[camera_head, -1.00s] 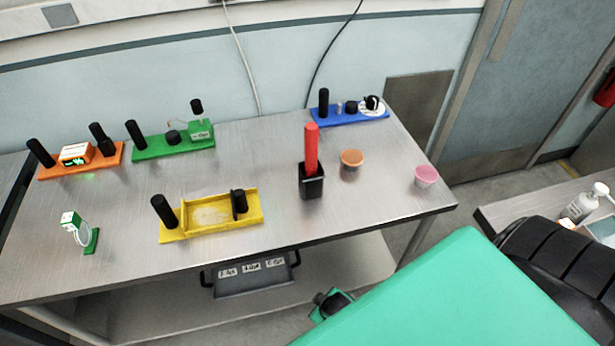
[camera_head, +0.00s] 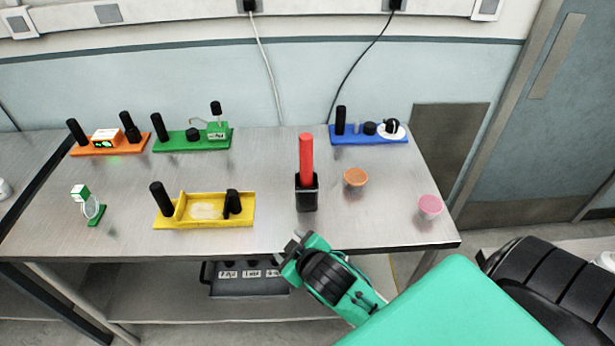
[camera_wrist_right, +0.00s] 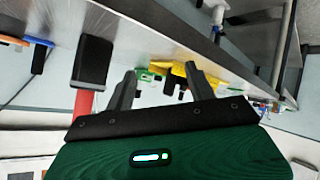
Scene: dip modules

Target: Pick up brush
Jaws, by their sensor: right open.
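The brush shows as a red upright handle (camera_head: 306,155) standing in a black square holder (camera_head: 306,193) on the metal table. Its lower end is hidden inside the holder. In the right wrist view, which looks upside down, the black holder (camera_wrist_right: 92,60) and red handle (camera_wrist_right: 83,104) are left of the fingers. My right gripper (camera_head: 291,249) is at the table's front edge, below and in front of the holder in the head view. Its fingers (camera_wrist_right: 160,86) are apart with nothing between them. My left gripper is not in view.
An orange cup (camera_head: 355,178) and a pink cup (camera_head: 430,206) stand right of the holder. A yellow module (camera_head: 240,209) lies to its left. Green (camera_head: 180,143), orange (camera_head: 85,150) and blue (camera_head: 350,138) modules line the back. The table's front edge (camera_head: 400,247) is near my gripper.

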